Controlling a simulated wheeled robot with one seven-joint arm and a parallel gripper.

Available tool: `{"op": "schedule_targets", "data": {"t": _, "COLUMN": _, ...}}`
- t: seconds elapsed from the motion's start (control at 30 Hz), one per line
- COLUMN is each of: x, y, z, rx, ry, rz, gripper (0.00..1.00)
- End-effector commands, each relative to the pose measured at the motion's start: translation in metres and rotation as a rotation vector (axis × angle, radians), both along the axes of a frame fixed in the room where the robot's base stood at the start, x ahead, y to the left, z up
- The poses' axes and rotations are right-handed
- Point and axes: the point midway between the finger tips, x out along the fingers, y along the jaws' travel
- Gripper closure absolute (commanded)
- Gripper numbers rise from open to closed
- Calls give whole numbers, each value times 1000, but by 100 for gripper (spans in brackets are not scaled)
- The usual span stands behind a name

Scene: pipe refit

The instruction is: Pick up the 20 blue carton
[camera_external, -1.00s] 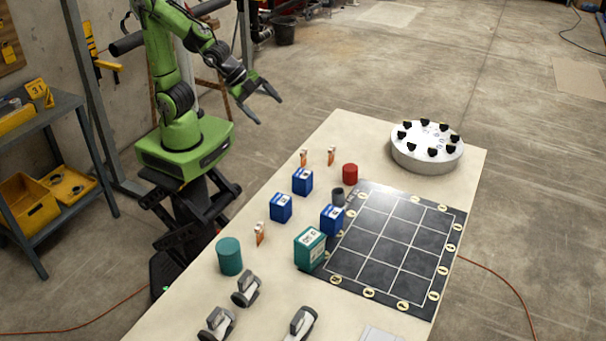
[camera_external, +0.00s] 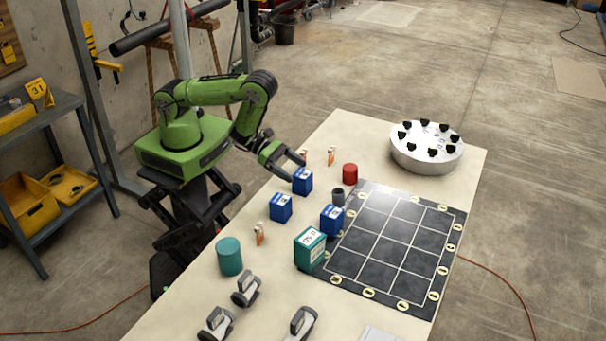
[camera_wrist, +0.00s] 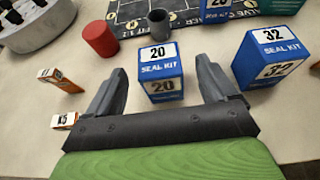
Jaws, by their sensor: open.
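The blue carton labelled 20 SEAL KIT (camera_wrist: 159,72) stands upright on the table. In the wrist view it sits between the two fingers of my gripper (camera_wrist: 160,74), with a gap to each finger. In the external view my gripper (camera_external: 292,168) is open and empty, just above and behind this carton (camera_external: 302,183). A blue carton labelled 32 (camera_wrist: 268,57) stands to its right in the wrist view and also shows in the external view (camera_external: 280,208). A third blue carton (camera_external: 332,220) stands nearer the grid mat; its label is partly cut off in the wrist view.
A red cylinder (camera_external: 350,174) and a small grey cup (camera_external: 338,197) stand close by. A teal carton (camera_external: 310,250), teal cylinder (camera_external: 229,256), dark grid mat (camera_external: 395,240) and round white fixture (camera_external: 427,155) are farther off.

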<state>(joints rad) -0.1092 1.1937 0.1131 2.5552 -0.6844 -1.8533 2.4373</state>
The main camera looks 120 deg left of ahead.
Motion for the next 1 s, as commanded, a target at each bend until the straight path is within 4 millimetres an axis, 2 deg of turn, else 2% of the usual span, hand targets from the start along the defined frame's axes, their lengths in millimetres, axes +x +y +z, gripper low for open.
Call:
{"op": "schedule_targets", "data": {"t": 0.03, "x": 4, "y": 0, "z": -10, "rx": 0, "ry": -4, "rz": 0, "gripper": 15}}
{"op": "schedule_targets", "data": {"t": 0.27, "x": 18, "y": 0, "z": -13, "rx": 0, "ry": -4, "rz": 1, "gripper": 15}}
{"op": "schedule_targets", "data": {"t": 0.53, "x": 55, "y": 1, "z": -22, "rx": 1, "ry": -3, "rz": 4, "gripper": 15}}
{"op": "schedule_targets", "data": {"t": 0.77, "x": 59, "y": 1, "z": -25, "rx": -1, "ry": -4, "rz": 8, "gripper": 15}}
{"op": "schedule_targets", "data": {"t": 0.83, "x": 59, "y": 1, "z": -25, "rx": -1, "ry": -4, "rz": 7, "gripper": 21}}
{"op": "schedule_targets", "data": {"t": 1.0, "x": 58, "y": 1, "z": -25, "rx": -1, "ry": -4, "rz": 7, "gripper": 47}}
